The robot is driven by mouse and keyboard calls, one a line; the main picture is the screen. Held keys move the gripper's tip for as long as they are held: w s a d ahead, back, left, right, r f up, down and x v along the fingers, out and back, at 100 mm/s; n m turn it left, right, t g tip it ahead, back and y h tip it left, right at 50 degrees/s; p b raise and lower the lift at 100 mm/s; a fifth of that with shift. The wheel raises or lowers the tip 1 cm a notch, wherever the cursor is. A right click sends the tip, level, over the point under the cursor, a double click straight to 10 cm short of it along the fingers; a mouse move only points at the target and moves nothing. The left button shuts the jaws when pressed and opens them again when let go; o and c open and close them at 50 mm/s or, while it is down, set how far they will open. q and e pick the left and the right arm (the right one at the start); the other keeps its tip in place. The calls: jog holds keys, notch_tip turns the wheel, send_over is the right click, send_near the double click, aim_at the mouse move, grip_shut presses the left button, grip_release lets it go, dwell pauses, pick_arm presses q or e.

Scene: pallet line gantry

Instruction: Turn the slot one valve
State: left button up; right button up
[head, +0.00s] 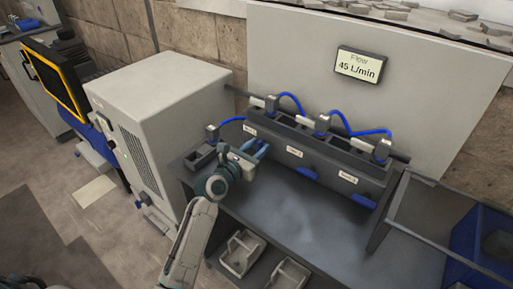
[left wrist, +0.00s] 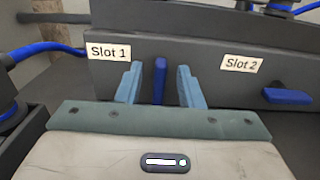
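The slot one valve handle (left wrist: 160,80) is a blue bar standing upright below the Slot 1 label (left wrist: 108,51) in the left wrist view. My left gripper (left wrist: 159,84) is open, with one finger on each side of the handle and a visible gap on both sides. In the head view my left gripper (head: 258,150) is at the left end of the dark valve manifold (head: 325,160); there I cannot clearly tell the handle from the fingers. The flow display (head: 360,66) reads 45 L/min. My right gripper is not in view.
The blue slot two handle (head: 307,173) and slot three handle (head: 363,201) lie about level to the right. Blue hoses (head: 343,123) run above the manifold. A grey cabinet (head: 160,105) stands close on the left. The bench top (head: 310,220) in front is clear.

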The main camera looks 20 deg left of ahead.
pick_arm(q)
jog(key=shift+w, duration=0.1)
jog(key=shift+c, duration=0.4)
grip_shut()
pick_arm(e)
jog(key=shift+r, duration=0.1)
pick_arm(q)
jog(key=shift+d+m+p, duration=0.15)
jog(key=shift+m+p, duration=0.45)
jog(key=shift+m, duration=0.7)
jog(key=shift+d+f+m+p, duration=0.1)
jog(key=shift+m+p, duration=0.1)
jog(key=shift+m, duration=0.35)
jog(key=shift+d+m+p, duration=0.1)
jog(key=shift+m+p, duration=0.05)
jog(key=shift+m, duration=0.4)
jog(key=shift+s+d+f+m, duration=0.1)
jog(key=shift+s+m, duration=0.1)
jog(key=shift+m, duration=0.8)
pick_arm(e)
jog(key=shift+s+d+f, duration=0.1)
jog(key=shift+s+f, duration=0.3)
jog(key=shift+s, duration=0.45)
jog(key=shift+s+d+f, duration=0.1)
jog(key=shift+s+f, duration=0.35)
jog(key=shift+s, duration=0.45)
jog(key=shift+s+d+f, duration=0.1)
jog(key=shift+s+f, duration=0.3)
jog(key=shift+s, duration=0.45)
